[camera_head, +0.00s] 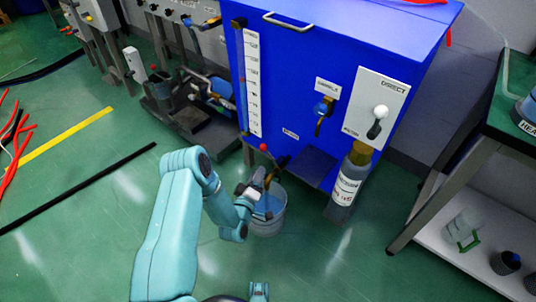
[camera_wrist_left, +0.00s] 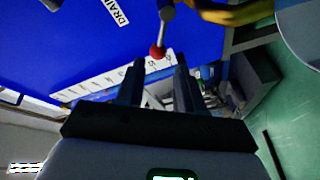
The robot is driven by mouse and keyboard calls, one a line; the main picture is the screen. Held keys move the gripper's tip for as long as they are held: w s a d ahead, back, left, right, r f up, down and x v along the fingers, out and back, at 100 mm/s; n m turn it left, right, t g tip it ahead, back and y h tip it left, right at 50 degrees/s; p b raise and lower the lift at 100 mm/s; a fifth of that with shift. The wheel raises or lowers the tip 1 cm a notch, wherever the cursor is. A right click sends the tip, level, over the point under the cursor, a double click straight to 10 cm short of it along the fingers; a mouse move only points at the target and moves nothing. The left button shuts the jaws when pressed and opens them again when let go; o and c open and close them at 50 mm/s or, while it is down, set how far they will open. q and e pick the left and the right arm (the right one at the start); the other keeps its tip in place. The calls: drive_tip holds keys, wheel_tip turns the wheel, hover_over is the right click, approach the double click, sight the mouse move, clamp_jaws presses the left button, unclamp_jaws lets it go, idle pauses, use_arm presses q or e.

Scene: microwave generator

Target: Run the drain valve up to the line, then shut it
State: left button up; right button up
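The drain valve's lever with its red ball knob (camera_head: 264,147) stands low on the front of the blue cabinet, left of the small drain label (camera_head: 290,134). In the left wrist view the red knob (camera_wrist_left: 157,51) sits just ahead of my fingertips, on a pale rod. My left gripper (camera_wrist_left: 160,66) is open, its two dark fingers apart with nothing between them. In the head view it is above the bucket, below the knob. My right gripper is not in view.
A white gauge strip (camera_head: 253,85) runs up the cabinet (camera_head: 300,60); its marks are too small to read. A labelled grey cylinder (camera_head: 346,187) stands right of the bucket. A bench (camera_head: 460,150) is at right. Green floor (camera_head: 90,190) is open to the left, with cables.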

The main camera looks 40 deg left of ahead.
sight(267, 151)
use_arm(q)
drive_tip(key=shift+b+x, duration=1.85)
drive_tip(key=shift+x, duration=4.05)
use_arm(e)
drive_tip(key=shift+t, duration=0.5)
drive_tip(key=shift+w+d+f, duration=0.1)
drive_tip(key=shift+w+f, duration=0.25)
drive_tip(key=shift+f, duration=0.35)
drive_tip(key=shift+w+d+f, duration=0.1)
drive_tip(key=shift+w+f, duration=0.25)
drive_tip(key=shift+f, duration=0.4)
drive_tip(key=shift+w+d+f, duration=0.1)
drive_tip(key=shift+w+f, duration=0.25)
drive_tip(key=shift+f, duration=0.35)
use_arm(q)
clamp_jaws()
